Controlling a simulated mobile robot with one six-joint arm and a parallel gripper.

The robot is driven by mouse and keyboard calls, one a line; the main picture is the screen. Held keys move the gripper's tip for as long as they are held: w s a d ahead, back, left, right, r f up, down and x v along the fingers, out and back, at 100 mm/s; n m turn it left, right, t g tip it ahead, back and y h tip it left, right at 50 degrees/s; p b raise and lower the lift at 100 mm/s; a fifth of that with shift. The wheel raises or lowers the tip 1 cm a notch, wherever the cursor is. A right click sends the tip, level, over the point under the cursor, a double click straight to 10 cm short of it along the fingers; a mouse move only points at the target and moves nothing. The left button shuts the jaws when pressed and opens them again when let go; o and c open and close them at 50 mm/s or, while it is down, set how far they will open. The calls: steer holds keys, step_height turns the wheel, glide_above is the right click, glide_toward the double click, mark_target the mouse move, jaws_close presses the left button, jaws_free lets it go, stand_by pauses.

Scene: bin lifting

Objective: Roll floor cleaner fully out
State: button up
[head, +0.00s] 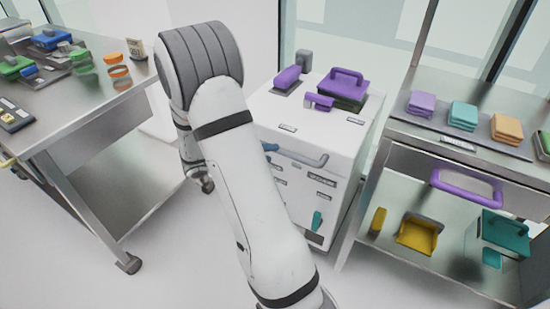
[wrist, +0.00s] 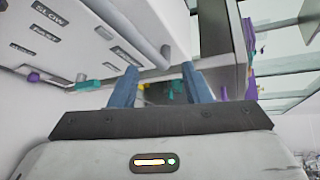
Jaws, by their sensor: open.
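The floor cleaner (head: 345,140) appears to be the white boxy unit between two metal benches, with labels on its front and a grey-blue bar handle (head: 300,156). My arm hides its left part in the head view. In the wrist view its white labelled face (wrist: 85,35) fills the upper left, with a grey bar (wrist: 145,35) standing off it. My gripper (wrist: 160,80) has two blue fingers, apart with nothing held. The bar's end shows between and beyond the fingertips, nearer the left one; I cannot tell whether they touch.
Purple items (head: 342,86) sit on the unit's top. A metal bench (head: 100,95) with coloured pieces stands left. A shelf (head: 400,155) with folded cloths and yellow and teal tools stands close on the right. The floor (head: 60,250) is clear at lower left.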

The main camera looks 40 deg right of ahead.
mark_target(279, 153)
steer(key=w+f+n, duration=0.1)
steer(key=f+n, duration=0.1)
steer(key=w+d+f+n+t+h+b, duration=0.1)
steer(key=n, duration=0.1)
steer(key=w+d+f+n+t, duration=0.1)
steer(key=f, duration=0.1)
steer(key=shift+w+f+n+h, duration=0.3)
steer(key=shift+w+n+h, duration=0.05)
steer(key=shift+n+h, duration=0.05)
steer(key=d, duration=0.2)
steer(key=d+b, duration=0.1)
steer(key=d, duration=0.1)
steer(key=d+f, duration=0.1)
steer(key=d, duration=0.2)
steer(key=shift+f+b, duration=0.1)
steer(key=shift+b, duration=0.2)
jaws_close()
